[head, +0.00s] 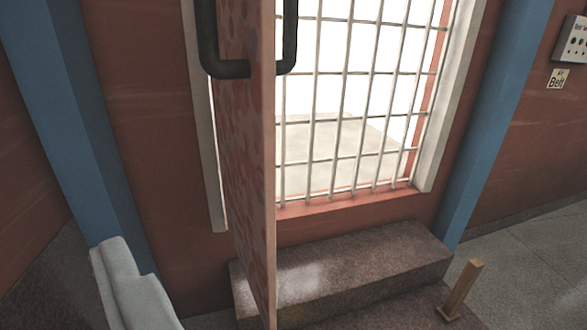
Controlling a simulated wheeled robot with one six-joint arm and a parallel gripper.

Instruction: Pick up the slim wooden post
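The slim wooden post (463,288) stands at the lower right of the head view. It is light brown, square in section and leans slightly in the picture. Its foot widens into a small flat base on or beside the dark speckled stone surface in front of the step. Nothing touches the post from above. I cannot make out my gripper in this view, so its state and its place relative to the post do not show.
A door leaf (256,170) with black handles (228,69) stands edge-on left of the post. Behind are a barred window (345,100), a speckled stone step (350,265) and blue pillars (497,110). A pale grey rounded shape (130,285) is lower left. Grey floor (530,270) at right looks clear.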

